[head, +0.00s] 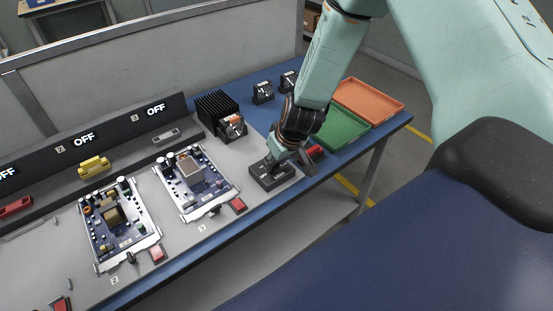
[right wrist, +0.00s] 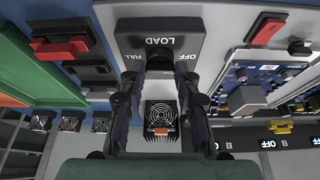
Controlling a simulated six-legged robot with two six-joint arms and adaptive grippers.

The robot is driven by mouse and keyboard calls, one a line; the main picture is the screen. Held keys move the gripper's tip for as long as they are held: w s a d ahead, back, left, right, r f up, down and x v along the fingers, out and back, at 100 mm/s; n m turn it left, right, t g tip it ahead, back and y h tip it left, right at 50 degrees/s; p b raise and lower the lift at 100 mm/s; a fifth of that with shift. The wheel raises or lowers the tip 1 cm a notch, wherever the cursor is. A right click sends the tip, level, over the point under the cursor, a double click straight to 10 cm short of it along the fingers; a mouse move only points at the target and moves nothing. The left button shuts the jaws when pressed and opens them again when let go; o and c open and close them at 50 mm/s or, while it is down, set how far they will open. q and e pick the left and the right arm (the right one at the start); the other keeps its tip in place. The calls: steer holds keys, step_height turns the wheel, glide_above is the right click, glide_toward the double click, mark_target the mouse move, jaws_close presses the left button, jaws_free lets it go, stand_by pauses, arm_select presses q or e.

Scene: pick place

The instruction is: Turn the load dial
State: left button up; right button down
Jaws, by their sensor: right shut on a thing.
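The load dial is a dark box (head: 264,178) on the bench near the front edge, right of the circuit boards. In the right wrist view its face (right wrist: 160,22) reads LOAD, with FULL and OFF marks, and a black knob (right wrist: 160,62) stands out from it. My right gripper (head: 276,158) reaches down onto the dial from above. In the right wrist view its fingers (right wrist: 160,78) are on both sides of the knob, shut on it. The knob's exact pointing is hidden. My left gripper is not in view.
Two circuit boards (head: 200,184) (head: 118,215) lie left of the dial. A black finned fan unit (head: 216,112) stands behind it. A green tray (head: 342,130) and an orange tray (head: 368,100) lie to the right. Several OFF displays (head: 84,139) line the back panel.

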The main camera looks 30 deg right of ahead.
steer(key=m+h+p, duration=0.1)
steer(key=m+p, duration=0.1)
steer(key=p, duration=0.1)
steer(key=m+h+p, duration=0.1)
steer(key=m+p, duration=0.2)
steer(key=m+g+p, duration=0.1)
steer(key=m+p, duration=0.1)
steer(key=p, duration=0.2)
steer(key=shift+w+a+r+m+h, duration=0.1)
steer(key=shift+a+r+m+h, duration=0.1)
steer(key=shift+a+m+h, duration=0.2)
steer(key=shift+f+m+h+p, duration=0.1)
steer(key=shift+m+h+p, duration=0.2)
steer(key=shift+m+p, duration=0.55)
steer(key=shift+w+m+g+p, duration=0.15)
steer(key=shift+m+g+p, duration=0.25)
steer(key=shift+m, duration=0.45)
steer(key=shift+f+m+h, duration=0.1)
steer(key=shift+m+h, duration=0.2)
steer(key=c, duration=1)
jaws_free()
steer(key=shift+o, duration=0.2)
steer(key=v, duration=1.2)
